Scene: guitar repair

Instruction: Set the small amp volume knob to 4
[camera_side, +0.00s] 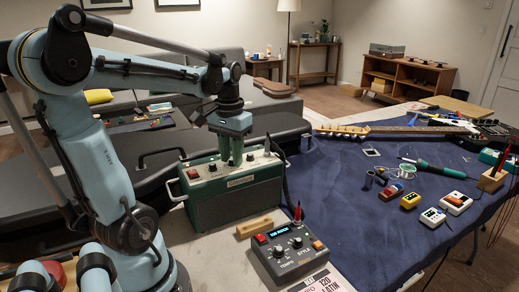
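The small amp (235,200) is a dark green box standing on the bench in the middle of the view. Its light top panel carries a red switch (192,173) at the left and several dark knobs, among them one knob (213,168) left of my gripper and another (249,156) right of it. My gripper (231,163) points down with its two fingertips at the panel between these knobs. The fingers hide whatever is between them, so I cannot tell whether they touch or hold a knob. The knob markings are too small to read.
A grey box with knobs and a lit display (290,247) and a wooden block (254,227) stand in front of the amp. On the blue cloth (335,200) at the right are a guitar (400,129), a soldering iron (436,167) and several small pedals (433,218).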

